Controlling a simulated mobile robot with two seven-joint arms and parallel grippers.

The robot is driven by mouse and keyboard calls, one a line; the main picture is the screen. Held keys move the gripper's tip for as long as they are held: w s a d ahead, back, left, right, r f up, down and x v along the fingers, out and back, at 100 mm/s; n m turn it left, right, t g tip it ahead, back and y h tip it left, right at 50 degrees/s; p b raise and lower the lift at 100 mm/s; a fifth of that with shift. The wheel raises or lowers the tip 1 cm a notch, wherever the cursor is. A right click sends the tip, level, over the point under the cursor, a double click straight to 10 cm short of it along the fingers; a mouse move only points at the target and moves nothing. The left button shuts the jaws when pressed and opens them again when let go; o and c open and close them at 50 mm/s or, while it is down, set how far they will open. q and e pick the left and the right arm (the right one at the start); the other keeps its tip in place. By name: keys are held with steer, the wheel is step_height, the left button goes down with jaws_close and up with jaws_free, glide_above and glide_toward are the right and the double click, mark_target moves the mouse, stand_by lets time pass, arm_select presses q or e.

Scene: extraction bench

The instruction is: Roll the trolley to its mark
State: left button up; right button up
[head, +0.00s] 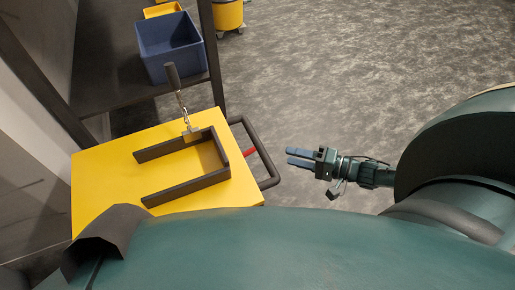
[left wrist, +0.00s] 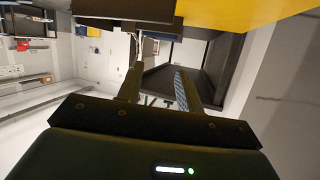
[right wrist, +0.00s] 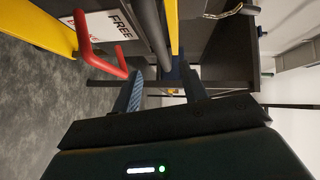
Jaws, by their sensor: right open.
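The trolley (head: 105,180) has a yellow top and stands at the left in the head view. Its dark handle bar (head: 262,150) sticks out on its right side, with a red lever (head: 249,152) beside it. My right gripper (head: 303,158) is open and empty, just right of the bar and pointing at it, with a small gap. In the right wrist view the bar (right wrist: 153,35) runs towards the space between the fingers; the red lever (right wrist: 97,45) and a "FREE" label (right wrist: 117,20) lie left of it. My left gripper (left wrist: 158,90) shows only in its wrist view, open and empty. No floor mark shows.
A dark shelf rack behind holds a blue bin (head: 170,48). A yellow bucket (head: 228,16) stands at the back. The grey floor (head: 330,75) right of the trolley is clear.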

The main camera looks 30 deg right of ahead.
steer(key=b+x, duration=0.2)
steer(key=x, duration=0.7)
steer(key=shift+w+a+f, duration=0.15)
steer(key=shift+w+a, duration=0.1)
steer(key=shift+w, duration=0.05)
arm_select(q)
steer(key=shift+w+d+m+t+h, duration=0.25)
steer(key=shift+w+t, duration=0.2)
steer(key=shift+t, duration=0.55)
arm_select(e)
steer(key=shift+w+a, duration=0.4)
steer(key=shift+c, duration=0.4)
jaws_close()
